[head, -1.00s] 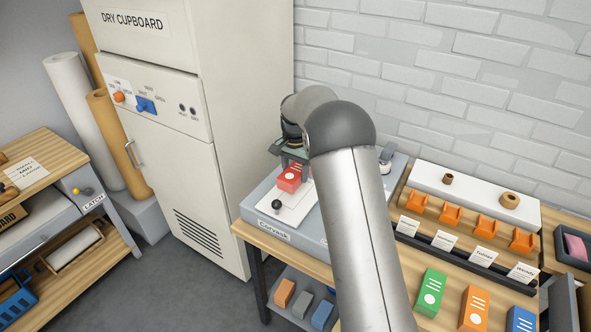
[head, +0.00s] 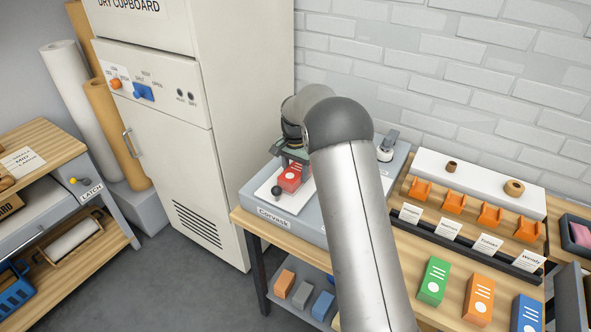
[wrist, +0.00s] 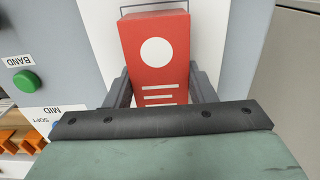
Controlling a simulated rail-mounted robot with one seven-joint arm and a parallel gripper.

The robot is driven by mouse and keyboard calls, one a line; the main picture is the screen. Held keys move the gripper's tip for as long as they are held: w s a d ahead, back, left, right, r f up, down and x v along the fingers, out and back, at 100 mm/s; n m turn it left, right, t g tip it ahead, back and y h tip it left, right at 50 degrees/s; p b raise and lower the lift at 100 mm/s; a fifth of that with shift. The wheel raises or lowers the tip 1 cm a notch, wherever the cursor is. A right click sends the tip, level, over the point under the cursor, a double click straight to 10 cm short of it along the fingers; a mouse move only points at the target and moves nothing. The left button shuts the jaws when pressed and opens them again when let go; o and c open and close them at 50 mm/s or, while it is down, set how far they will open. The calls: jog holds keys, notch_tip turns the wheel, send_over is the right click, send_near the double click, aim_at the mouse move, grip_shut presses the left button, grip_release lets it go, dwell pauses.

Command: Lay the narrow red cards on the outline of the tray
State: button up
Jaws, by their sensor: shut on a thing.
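The red cards (head: 291,178) form a narrow red block with a white disc and white lines. My gripper (wrist: 158,84) is shut on this block, one finger on each side. The block is over the white tray (wrist: 99,30) on the grey machine marked Corvask, behind the tray's black knob (head: 276,191). In the wrist view a thin dark outline (wrist: 153,4) shows just past the block's far end. The rest of the outline is hidden under the block. I cannot tell whether the block touches the tray.
The tall dry cupboard (head: 165,120) stands close on the left. To the right are orange holders (head: 490,215) with name cards. Green (head: 433,281), orange (head: 478,299) and blue (head: 527,314) blocks lie in front of them. A lower shelf (head: 290,314) holds more coloured blocks.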

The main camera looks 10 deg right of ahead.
jog(key=o, duration=1.7)
jog(key=shift+o, duration=0.2)
jog(key=shift+r, duration=0.1)
jog(key=shift+r+p, duration=0.65)
jog(key=shift+r, duration=0.4)
jog(key=shift+r+p, duration=1.75)
jog(key=shift+r, duration=1.2)
